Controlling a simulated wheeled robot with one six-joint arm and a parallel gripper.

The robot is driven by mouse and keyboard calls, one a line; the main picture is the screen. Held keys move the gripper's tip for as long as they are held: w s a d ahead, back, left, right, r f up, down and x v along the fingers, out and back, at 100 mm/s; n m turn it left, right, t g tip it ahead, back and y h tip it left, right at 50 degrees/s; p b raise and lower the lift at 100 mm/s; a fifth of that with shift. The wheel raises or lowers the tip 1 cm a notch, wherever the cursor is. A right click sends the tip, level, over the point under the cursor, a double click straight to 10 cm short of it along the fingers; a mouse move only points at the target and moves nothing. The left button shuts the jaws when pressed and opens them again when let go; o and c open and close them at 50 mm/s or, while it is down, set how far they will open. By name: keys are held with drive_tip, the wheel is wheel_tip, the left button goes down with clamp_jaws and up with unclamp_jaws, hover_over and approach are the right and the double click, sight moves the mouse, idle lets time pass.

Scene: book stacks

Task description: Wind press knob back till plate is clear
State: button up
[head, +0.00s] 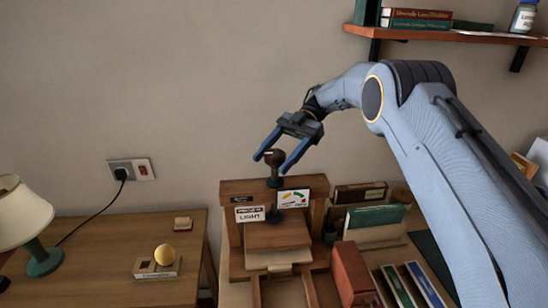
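The wooden press has a crossbeam (234,186) and stands on the desk at the centre of the head view. Its dark knob (274,156) sits on top of a dark screw that runs down through the beam. A small dark foot (274,216) shows below the beam, above a brown wooden plate (275,236). A pale layer lies under that plate; whether they touch is unclear. My gripper (270,165) points down and left, its blue fingers apart on either side of the knob. I cannot tell whether they touch it.
A "LIGHT" label (249,214) and a dial card (293,198) are on the press front. Books and a red-brown box (352,272) stand to its right. A shelf (460,37) hangs upper right.

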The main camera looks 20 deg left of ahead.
drive_tip(key=shift+w+m+t+y+b, duration=0.1)
drive_tip(key=shift+m+t+y+b, duration=0.3)
drive_tip(key=shift+b, duration=0.75)
